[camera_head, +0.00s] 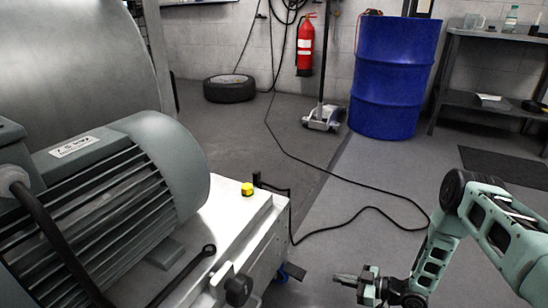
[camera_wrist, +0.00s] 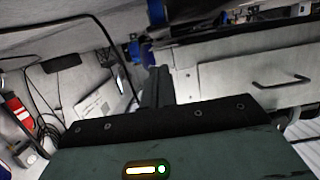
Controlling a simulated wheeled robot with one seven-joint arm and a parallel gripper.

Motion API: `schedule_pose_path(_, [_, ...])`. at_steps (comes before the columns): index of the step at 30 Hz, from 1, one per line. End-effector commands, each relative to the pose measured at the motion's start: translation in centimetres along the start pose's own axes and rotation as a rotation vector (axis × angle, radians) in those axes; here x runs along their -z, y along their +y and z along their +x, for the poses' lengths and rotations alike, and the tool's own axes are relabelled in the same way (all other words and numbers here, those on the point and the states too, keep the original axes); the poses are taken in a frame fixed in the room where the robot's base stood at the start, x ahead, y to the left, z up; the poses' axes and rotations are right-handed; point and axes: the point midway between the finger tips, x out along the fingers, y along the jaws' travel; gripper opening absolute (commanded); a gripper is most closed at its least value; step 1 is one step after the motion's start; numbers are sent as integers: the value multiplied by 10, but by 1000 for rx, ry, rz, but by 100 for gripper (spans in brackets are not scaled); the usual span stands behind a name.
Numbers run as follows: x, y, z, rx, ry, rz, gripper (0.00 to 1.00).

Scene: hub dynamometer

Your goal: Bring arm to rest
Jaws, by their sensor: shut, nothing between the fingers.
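My arm is at the lower right in the head view, pale green and bent. My gripper (camera_head: 346,279) is at its end, low over the floor, to the right of the machine's white base. Its fingers point left and are shut with nothing between them. In the wrist view my gripper (camera_wrist: 160,75) shows its dark fingers together, in front of a pale cabinet with a dark handle (camera_wrist: 281,81).
A black cable (camera_head: 345,180) crosses the floor.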

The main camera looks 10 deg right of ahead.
Motion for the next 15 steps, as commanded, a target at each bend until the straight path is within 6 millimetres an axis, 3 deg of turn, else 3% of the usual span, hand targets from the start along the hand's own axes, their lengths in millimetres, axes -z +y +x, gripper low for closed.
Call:
schedule_pose_path(5, [44, 26, 20, -19, -109, -34, 0])
schedule_pose_path(9, [104, 47, 44, -55, -265, -54, 0])
schedule_pose_path(15, [194, 44, 64, -109, -474, -46, 0])
